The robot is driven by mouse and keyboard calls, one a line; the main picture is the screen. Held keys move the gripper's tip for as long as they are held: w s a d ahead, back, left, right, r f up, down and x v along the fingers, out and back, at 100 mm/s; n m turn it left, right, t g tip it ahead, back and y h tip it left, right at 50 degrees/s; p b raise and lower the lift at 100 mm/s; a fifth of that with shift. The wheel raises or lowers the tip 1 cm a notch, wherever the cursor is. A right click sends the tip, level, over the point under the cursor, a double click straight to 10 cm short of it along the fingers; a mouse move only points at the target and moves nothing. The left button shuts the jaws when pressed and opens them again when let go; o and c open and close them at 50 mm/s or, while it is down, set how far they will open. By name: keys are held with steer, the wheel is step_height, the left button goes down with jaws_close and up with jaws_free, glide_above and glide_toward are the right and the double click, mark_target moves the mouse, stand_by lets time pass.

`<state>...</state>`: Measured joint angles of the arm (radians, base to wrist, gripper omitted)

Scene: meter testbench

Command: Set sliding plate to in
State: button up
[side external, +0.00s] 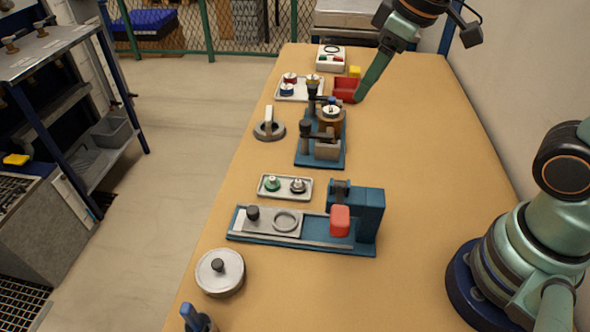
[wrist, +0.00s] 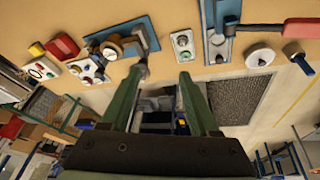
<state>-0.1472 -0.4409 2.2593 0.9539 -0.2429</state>
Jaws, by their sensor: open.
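The sliding plate (side external: 262,221) is light grey with a black knob and a round ring on it. It lies on a long blue base (side external: 300,243), toward the left end, away from the blue upright housing (side external: 368,212) at the right end. In the wrist view the plate (wrist: 215,42) shows near the top, partly cut off, with a red handle-like part (wrist: 290,31). My gripper (side external: 362,98) is high over the far part of the table, well apart from the plate. In the wrist view its two green fingers (wrist: 162,72) are spread and empty.
A small tray with green and black knobs (side external: 285,187) lies just behind the plate's base. A round lidded pot (side external: 219,273) is in front.

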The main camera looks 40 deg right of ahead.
steer(key=w+a+f+n+g, duration=0.25)
steer(key=w+a+n, duration=0.35)
steer(key=a, duration=0.4)
steer(key=n+g, duration=0.2)
steer(key=n, duration=0.6)
glide_above(253, 210)
step_height(253, 210, down, 9)
steer(key=shift+h, duration=0.3)
step_height(253, 210, down, 11)
steer(key=shift+w+r, duration=0.1)
jaws_close()
